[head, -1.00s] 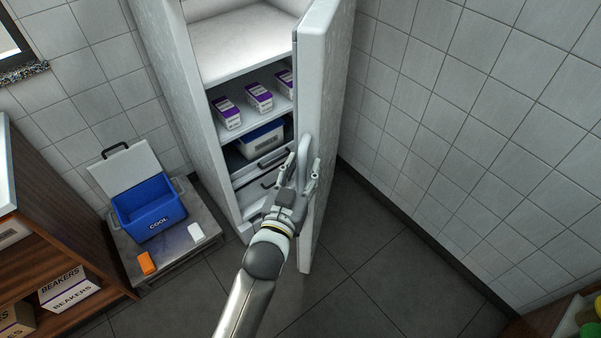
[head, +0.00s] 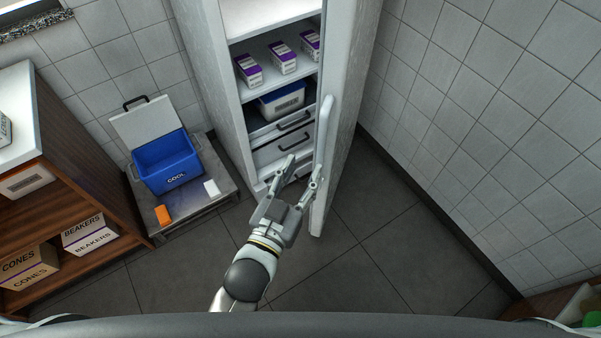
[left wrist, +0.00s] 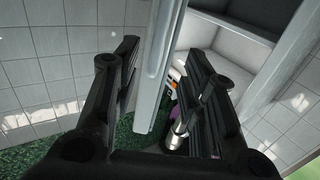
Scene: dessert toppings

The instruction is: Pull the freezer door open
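The white freezer (head: 207,80) stands open at the back, and its shelves show. Its door (head: 346,130) stands swung out on the right side, seen nearly edge-on. The long pale door handle (head: 325,125) runs along the door's free edge. In the left wrist view, a white upright panel, seemingly the door (left wrist: 158,65), shows beyond and between the spread fingers of my left gripper (left wrist: 162,72). Contact cannot be told. My right gripper is out of view.
A blue cool box (head: 168,165) with its lid up sits on a low grey platform (head: 215,160), with an orange block (head: 163,215) and a white block (head: 211,188). A wooden shelf unit (head: 100,170) stands left. Tiled wall (head: 470,120) is right; the floor in front is clear.

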